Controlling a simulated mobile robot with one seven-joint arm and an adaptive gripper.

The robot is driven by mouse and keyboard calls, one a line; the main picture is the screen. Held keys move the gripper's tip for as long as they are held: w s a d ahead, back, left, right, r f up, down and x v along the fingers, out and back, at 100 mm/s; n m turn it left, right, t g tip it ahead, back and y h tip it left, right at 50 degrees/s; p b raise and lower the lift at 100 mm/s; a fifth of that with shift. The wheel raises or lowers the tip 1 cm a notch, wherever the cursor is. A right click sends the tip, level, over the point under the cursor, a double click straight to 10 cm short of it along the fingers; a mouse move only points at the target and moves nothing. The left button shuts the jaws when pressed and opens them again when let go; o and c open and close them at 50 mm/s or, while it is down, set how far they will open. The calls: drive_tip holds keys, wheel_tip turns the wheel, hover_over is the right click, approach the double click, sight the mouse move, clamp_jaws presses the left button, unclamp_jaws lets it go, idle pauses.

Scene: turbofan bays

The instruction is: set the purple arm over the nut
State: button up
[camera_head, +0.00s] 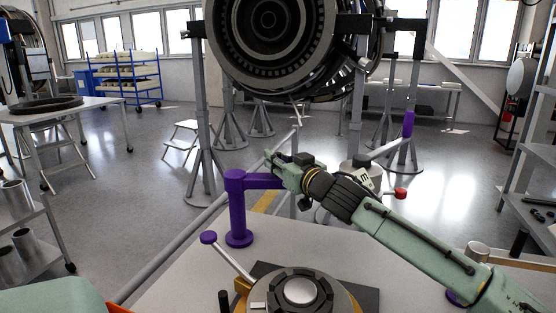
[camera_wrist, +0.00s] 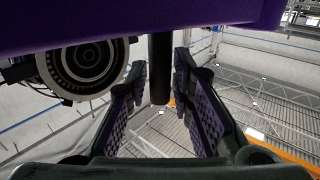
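The purple arm (camera_head: 262,181) reaches to the right from the top of a purple post (camera_head: 238,212) on the bench. Its far end is partly hidden by my gripper (camera_head: 279,159). In the wrist view the purple arm (camera_wrist: 150,26) crosses the top, and a dark round peg (camera_wrist: 160,75) hangs below it. My gripper's fingers (camera_wrist: 160,95) stand apart on either side of the peg, with narrow gaps; I see no clear contact. The nut, taken to be the dark notched ring (camera_head: 271,290) around a silver centre, sits at the front of the bench. The arm is not above it.
A lever with a purple knob (camera_head: 209,238) rises left of the nut. A large engine (camera_head: 285,45) hangs on grey stands behind. A grey lever with a purple grip (camera_head: 408,125) and a red knob (camera_head: 400,193) are right of my gripper. The bench top (camera_head: 190,265) around the post is clear.

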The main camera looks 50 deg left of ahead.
clamp_jaws()
